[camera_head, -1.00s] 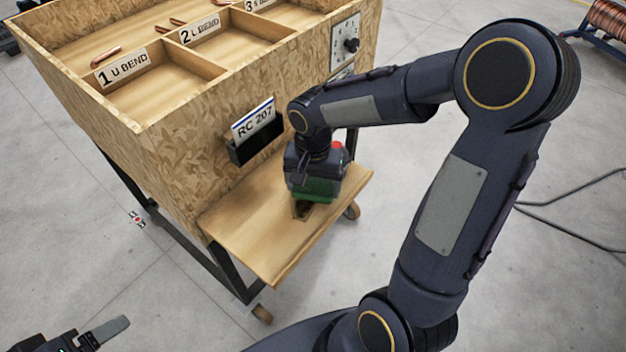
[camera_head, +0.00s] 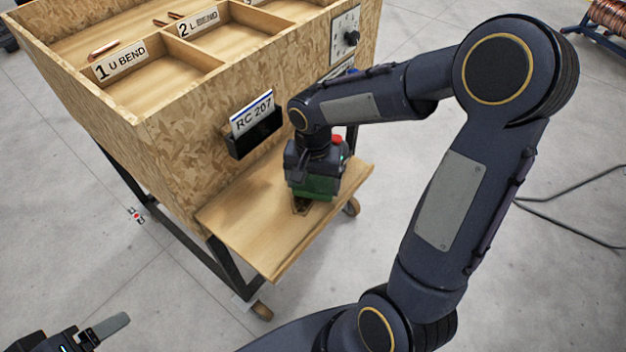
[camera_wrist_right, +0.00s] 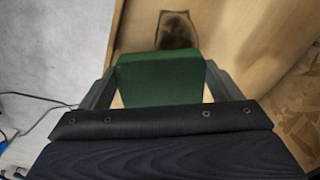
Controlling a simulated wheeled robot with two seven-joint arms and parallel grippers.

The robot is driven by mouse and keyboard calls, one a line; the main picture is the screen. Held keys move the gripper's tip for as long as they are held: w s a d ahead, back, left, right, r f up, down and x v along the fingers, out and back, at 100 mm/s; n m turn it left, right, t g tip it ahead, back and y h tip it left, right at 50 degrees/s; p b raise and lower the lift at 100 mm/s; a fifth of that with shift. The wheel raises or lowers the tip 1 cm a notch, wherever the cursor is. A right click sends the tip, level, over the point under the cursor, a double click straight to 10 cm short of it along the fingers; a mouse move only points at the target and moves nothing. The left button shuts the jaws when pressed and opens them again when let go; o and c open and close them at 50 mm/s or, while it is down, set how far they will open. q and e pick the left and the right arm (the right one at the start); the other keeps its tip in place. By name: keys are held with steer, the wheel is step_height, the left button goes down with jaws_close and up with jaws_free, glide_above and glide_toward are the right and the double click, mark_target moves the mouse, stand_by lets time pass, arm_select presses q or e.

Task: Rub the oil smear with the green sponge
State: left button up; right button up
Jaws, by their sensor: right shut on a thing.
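The green sponge (camera_head: 316,187) is held in my right gripper (camera_head: 314,172), over the wooden shelf of the cart. In the right wrist view, the two fingers of the right gripper (camera_wrist_right: 160,82) are shut on the sides of the sponge (camera_wrist_right: 160,78). The dark oil smear (camera_head: 300,207) lies on the shelf, partly hidden by the sponge in the head view. In the right wrist view, the smear (camera_wrist_right: 176,32) shows just past the sponge's far edge. I cannot tell whether the sponge touches the shelf. My left gripper (camera_head: 108,328) shows only in part at the lower left.
The shelf (camera_head: 245,225) juts from a chipboard cart (camera_head: 190,140) with labelled bins on top. An RC 207 card holder (camera_head: 255,130) and a dial panel (camera_head: 345,40) are on the cart's front. Cables (camera_head: 570,215) lie on the floor at right.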

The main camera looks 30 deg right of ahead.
steer(key=shift+f+b, duration=0.7)
steer(key=shift+f, duration=0.15)
steer(key=shift+s+a+r+b, duration=0.1)
steer(key=shift+s+a+b, duration=0.25)
steer(key=shift+a, duration=0.55)
steer(key=shift+s+a+b, duration=0.15)
steer(key=shift+s+a, duration=0.25)
steer(key=shift+a, duration=0.5)
steer(key=shift+s+a+b, duration=0.25)
steer(key=shift+a, duration=0.3)
steer(key=shift+s+a+b, duration=0.2)
steer(key=shift+a, duration=0.3)
steer(key=shift+s+a, duration=0.35)
steer(key=shift+a, duration=0.4)
steer(key=shift+w+d, duration=0.25)
steer(key=shift+d, duration=0.35)
steer(key=shift+w+d, duration=0.25)
steer(key=shift+d, duration=0.35)
steer(key=shift+w+d, duration=0.25)
steer(key=shift+d, duration=0.35)
steer(key=shift+w+d, duration=0.25)
steer(key=shift+d, duration=0.35)
steer(key=shift+w+d, duration=0.25)
steer(key=shift+d, duration=0.4)
steer(key=shift+w+d, duration=0.25)
steer(key=shift+d, duration=0.35)
steer(key=shift+r+p, duration=2.4)
steer(key=shift+r, duration=0.55)
